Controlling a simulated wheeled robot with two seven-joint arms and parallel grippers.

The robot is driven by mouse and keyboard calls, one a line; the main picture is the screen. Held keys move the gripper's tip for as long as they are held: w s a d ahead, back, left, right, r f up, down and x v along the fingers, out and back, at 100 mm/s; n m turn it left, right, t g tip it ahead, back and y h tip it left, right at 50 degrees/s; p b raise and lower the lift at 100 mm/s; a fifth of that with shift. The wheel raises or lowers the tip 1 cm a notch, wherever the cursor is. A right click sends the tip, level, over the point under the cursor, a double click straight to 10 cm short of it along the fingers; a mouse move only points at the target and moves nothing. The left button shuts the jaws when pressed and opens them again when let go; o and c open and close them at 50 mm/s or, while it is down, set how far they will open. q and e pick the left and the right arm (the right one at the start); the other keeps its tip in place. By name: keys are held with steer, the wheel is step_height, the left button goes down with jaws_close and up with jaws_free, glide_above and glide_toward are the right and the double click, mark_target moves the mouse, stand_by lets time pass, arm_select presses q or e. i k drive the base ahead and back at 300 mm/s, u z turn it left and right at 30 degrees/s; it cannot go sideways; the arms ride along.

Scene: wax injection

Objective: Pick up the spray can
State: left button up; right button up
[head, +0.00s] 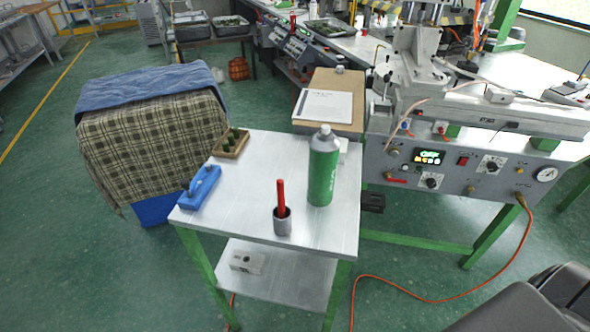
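The spray can (323,168) is green with a white band and a pale cap. It stands upright on the small metal-topped table (250,188), near its right side. Neither of my grippers shows in the head view. A dark grey part at the lower right corner looks like my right arm, well apart from the can.
A blue tool (200,187) and a wooden tray (231,145) lie left.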

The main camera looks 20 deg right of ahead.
mark_target(323, 150)
steer(key=u, duration=2.65)
steer(key=k, duration=2.9)
steer(key=z, duration=2.2)
steer(key=i, duration=0.5)
steer(key=u, duration=0.1)
